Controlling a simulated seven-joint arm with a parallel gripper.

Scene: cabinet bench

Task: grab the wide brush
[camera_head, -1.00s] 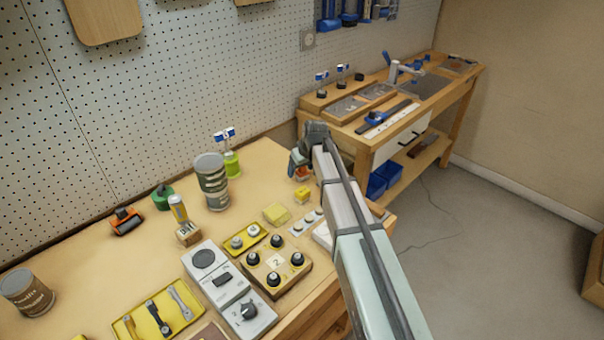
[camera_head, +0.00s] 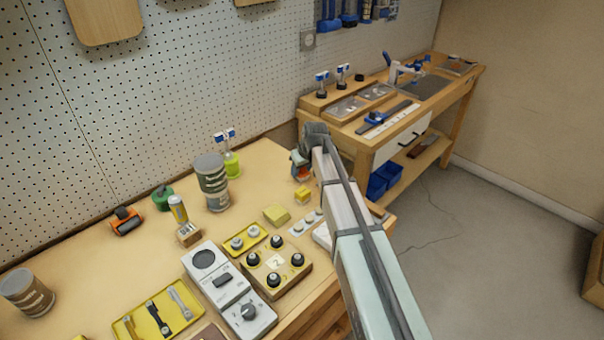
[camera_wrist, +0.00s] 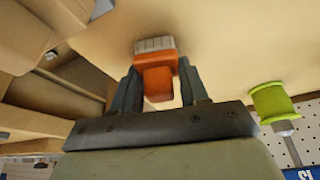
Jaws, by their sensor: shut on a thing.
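The wide brush (camera_wrist: 158,82) is an orange block with a pale bristle-like band along its far edge in the wrist view. It sits between the two fingers of my gripper (camera_wrist: 158,78), which is shut on it. In the head view, my gripper (camera_head: 301,166) is over the right back part of the near bench, and only a small orange patch of the brush (camera_head: 303,173) shows beneath it. My own arm and gripper hide most of the brush there. I cannot tell whether the brush touches the bench top.
Yellow blocks (camera_head: 277,214) and a knob board (camera_head: 275,262) lie nearer the front. A second bench (camera_head: 345,122) stands beyond, behind a floor gap.

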